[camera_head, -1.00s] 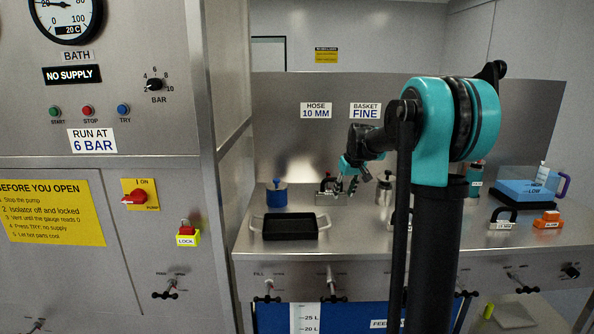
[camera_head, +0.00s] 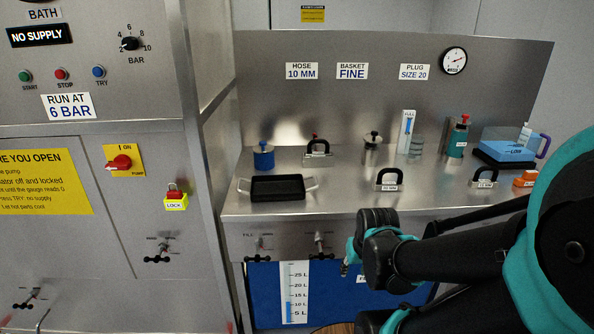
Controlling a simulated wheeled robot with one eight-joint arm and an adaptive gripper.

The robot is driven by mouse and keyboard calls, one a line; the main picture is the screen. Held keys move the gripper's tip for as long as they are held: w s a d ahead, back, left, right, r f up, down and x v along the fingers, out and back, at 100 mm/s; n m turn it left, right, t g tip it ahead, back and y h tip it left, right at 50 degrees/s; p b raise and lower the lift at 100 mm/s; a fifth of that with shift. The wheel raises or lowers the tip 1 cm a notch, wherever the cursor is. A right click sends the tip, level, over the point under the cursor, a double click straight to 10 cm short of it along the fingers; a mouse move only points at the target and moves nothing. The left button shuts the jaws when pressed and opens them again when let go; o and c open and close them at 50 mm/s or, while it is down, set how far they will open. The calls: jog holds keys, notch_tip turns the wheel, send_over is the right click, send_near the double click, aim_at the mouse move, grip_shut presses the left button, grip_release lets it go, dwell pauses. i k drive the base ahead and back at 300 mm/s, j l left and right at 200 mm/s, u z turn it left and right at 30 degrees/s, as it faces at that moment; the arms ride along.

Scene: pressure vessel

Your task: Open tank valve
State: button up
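Two small black-handled valves sit on the bench's front panel, above the blue tank (camera_head: 262,300). The left valve (camera_head: 262,256) has a label that seems to read FILL. The label of the right valve (camera_head: 320,254) is too small to read, so I cannot tell which is the tank valve. My gripper (camera_head: 346,268) is just right of the right valve and seems apart from it. Its fingers are small and partly hidden by my wrist, so open or shut does not show. My arm hides the panel further right.
A black tray (camera_head: 277,188) stands at the bench's front left. Black-handled blocks (camera_head: 388,179), a blue pot (camera_head: 263,157) and a steel flask (camera_head: 371,150) stand behind. The steel control cabinet (camera_head: 150,200) with a red pump switch (camera_head: 119,162) bounds the left side.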

aim_at(321, 255)
jog(key=k+j+z, duration=0.75)
jog(key=k+j, duration=0.15)
jog(key=k+j+z, duration=0.25)
jog(key=k+z, duration=0.15)
jog(key=k, duration=0.2)
